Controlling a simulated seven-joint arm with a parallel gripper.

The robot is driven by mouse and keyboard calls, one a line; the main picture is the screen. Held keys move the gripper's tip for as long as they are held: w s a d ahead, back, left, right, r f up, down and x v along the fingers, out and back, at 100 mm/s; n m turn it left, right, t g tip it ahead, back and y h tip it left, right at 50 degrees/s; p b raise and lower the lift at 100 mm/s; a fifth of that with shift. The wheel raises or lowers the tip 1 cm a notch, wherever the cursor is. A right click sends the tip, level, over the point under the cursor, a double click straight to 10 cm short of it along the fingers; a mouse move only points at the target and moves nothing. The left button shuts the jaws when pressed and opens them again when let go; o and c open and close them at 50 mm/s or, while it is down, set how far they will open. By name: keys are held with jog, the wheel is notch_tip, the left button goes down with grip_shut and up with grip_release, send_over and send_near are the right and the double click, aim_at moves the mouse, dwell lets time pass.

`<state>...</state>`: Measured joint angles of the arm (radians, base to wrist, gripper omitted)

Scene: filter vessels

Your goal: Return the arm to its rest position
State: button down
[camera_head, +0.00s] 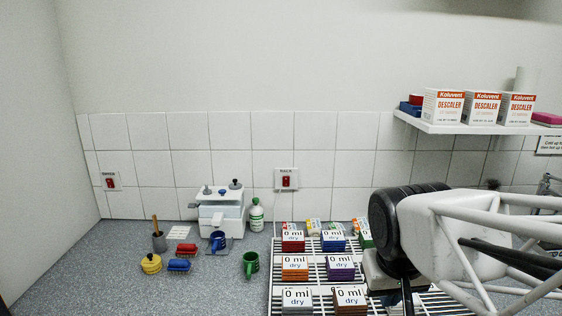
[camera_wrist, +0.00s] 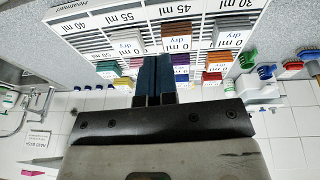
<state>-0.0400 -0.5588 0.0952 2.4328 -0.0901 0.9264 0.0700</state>
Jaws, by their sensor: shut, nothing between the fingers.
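My arm (camera_head: 450,240) reaches in from the right in the head view, its dark wrist over the right part of a white wire rack (camera_head: 270,290). My gripper (camera_wrist: 154,60) shows in the wrist view with its two dark fingers together, shut and empty. In the head view the fingers are mostly hidden by the wrist and cannot be made out clearly. The rack holds several coloured stacks labelled "0 ml dry", among them an orange one (camera_head: 294,275) and a purple one (camera_head: 340,274). The fingers overlap the stacks in the wrist view; I cannot tell the gap.
A shelf (camera_head: 460,128) with descaler boxes (camera_head: 482,107) is on the wall at upper right. The counter's front left is clear.

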jog(key=s+f, duration=0.2)
jog(key=s, duration=0.3)
jog(key=shift+s+d+f+y, duration=0.25)
jog(key=shift+s+f+y, duration=0.05)
jog(key=shift+f+y, duration=0.1)
